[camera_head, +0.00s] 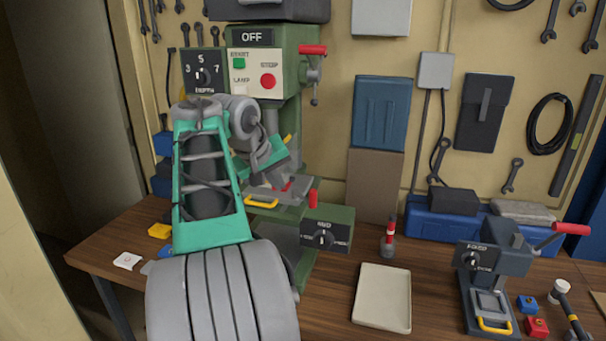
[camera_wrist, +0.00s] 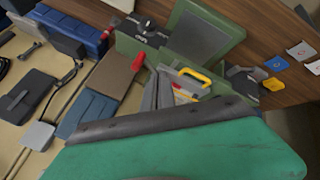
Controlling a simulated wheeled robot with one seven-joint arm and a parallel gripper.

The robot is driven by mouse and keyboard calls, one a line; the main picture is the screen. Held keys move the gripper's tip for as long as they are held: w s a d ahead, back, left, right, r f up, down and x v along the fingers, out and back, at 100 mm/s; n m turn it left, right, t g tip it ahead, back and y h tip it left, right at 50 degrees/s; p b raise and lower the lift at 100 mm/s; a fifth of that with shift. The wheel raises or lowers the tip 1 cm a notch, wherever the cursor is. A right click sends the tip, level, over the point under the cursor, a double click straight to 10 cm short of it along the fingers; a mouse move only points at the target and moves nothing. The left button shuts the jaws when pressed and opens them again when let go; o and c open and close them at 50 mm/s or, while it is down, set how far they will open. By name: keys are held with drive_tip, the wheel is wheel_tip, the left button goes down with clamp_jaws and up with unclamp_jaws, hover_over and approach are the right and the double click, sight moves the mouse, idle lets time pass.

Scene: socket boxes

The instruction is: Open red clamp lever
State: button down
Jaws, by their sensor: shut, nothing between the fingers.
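The red clamp lever (camera_head: 313,198) stands upright at the right side of the green drill press's work table, above the box marked MID. It also shows in the wrist view (camera_wrist: 138,62), left of the grey clamp bed. A yellow handle (camera_head: 262,203) lies at the front of that bed, and it shows in the wrist view too (camera_wrist: 195,75). My gripper (camera_head: 277,183) is shut and empty, low over the bed, left of the red lever and apart from it. My own arm partly hides the press and the bed.
The press (camera_head: 301,75) carries an OFF panel and a red-handled lever (camera_head: 313,50) higher up.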

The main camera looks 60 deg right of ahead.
approach(308, 203)
wheel_tip(308, 203, down, 3)
drive_tip(key=w, duration=0.2)
drive_tip(key=shift+s+d+f+p, duration=0.1)
drive_tip(key=shift+s+d+p, duration=0.1)
drive_tip(key=shift+s+d, duration=0.4)
drive_tip(key=shift+s+d+f+p, duration=0.15)
drive_tip(key=shift+s+d, duration=0.15)
drive_tip(key=shift+d, duration=0.5)
